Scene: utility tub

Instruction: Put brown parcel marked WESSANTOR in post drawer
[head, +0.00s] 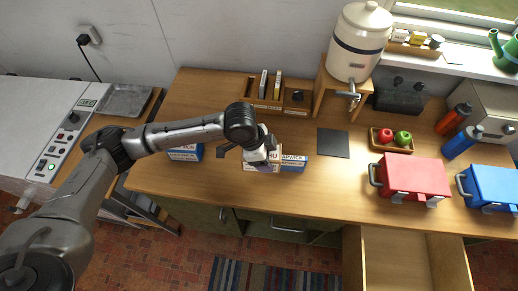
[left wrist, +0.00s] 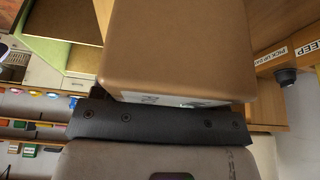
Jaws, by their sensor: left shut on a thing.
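My left gripper (head: 262,156) is over the front middle of the wooden counter, pointing down among the parcels. It is shut on a brown parcel (left wrist: 180,50), which fills the upper middle of the left wrist view. In the head view the gripper and wrist largely cover this parcel. Its marking cannot be read. A blue and white box (head: 293,162) with partly readable lettering stands just right of the gripper. Another blue and white box (head: 185,153) stands to the left. An open, empty-looking wooden drawer (head: 400,262) juts out at the lower right; no label on it shows. My right gripper is out of view.
A red case (head: 415,178) and a blue case (head: 492,187) stand at the right, above the open drawer. A dark square mat (head: 333,143) lies right of the parcels. A wooden organiser (head: 270,103) and a water crock (head: 360,42) stand behind.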

